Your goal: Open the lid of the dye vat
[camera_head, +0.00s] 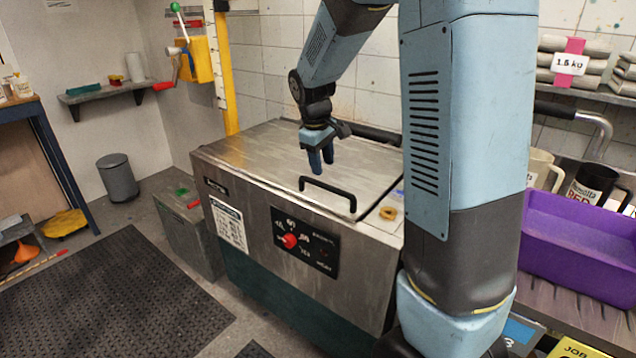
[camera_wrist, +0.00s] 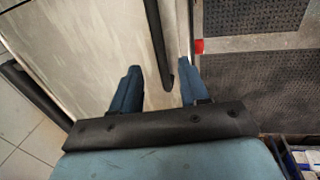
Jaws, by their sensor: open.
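The dye vat (camera_head: 255,215) is a stained steel cabinet with a control panel and a red knob on its front. Its flat metal lid (camera_head: 255,150) lies closed on top. A black bar handle (camera_head: 328,190) runs along the lid's front edge. My gripper (camera_head: 320,168) points down over the lid, just behind the handle in the head view. In the wrist view, my gripper (camera_wrist: 157,85) is open, and the end of the handle (camera_wrist: 160,50) shows between its two blue fingers. I cannot tell whether a finger touches the handle.
A purple bin (camera_head: 580,250) stands on the counter at right, near mugs and stacked packs (camera_head: 575,65). A grey box (camera_head: 185,230) stands left of the vat. The floor in front holds a dark mat (camera_head: 110,300).

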